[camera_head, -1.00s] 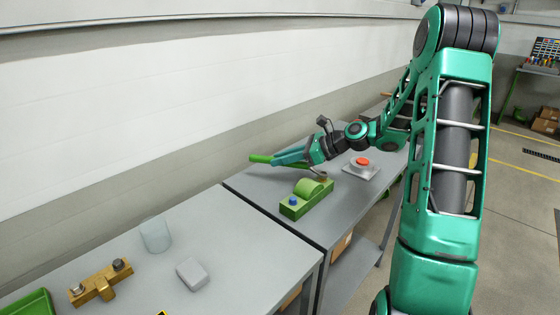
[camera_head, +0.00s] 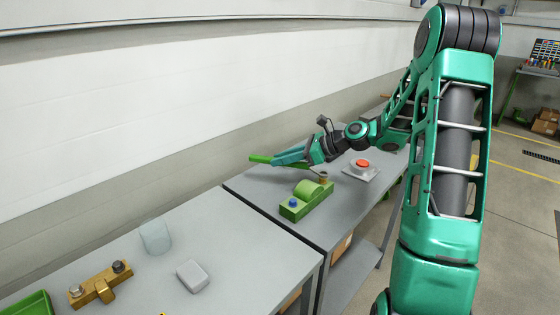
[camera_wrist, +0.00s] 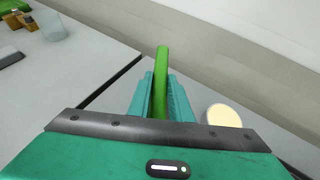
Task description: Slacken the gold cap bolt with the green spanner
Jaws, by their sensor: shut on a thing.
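The green split case (camera_head: 306,203) stands on the far grey table. A blue-capped bolt (camera_head: 293,201) is at its near-left end and the small gold cap bolt (camera_head: 323,177) at its far-right end. My gripper (camera_head: 277,160) is shut on the green spanner (camera_head: 259,158), above the table and behind the case. One spanner end sticks out leftward past the fingertips; a thin part reaches toward the gold bolt, but contact is unclear. In the wrist view my gripper (camera_wrist: 160,85) has the green spanner (camera_wrist: 161,70) between its fingers.
A red button on a pale base (camera_head: 362,165) stands right of the case. The nearer table holds a brass block with bolts (camera_head: 100,287), a clear cup (camera_head: 155,236), a grey block (camera_head: 192,275) and a green tray (camera_head: 30,306). A gap separates the tables.

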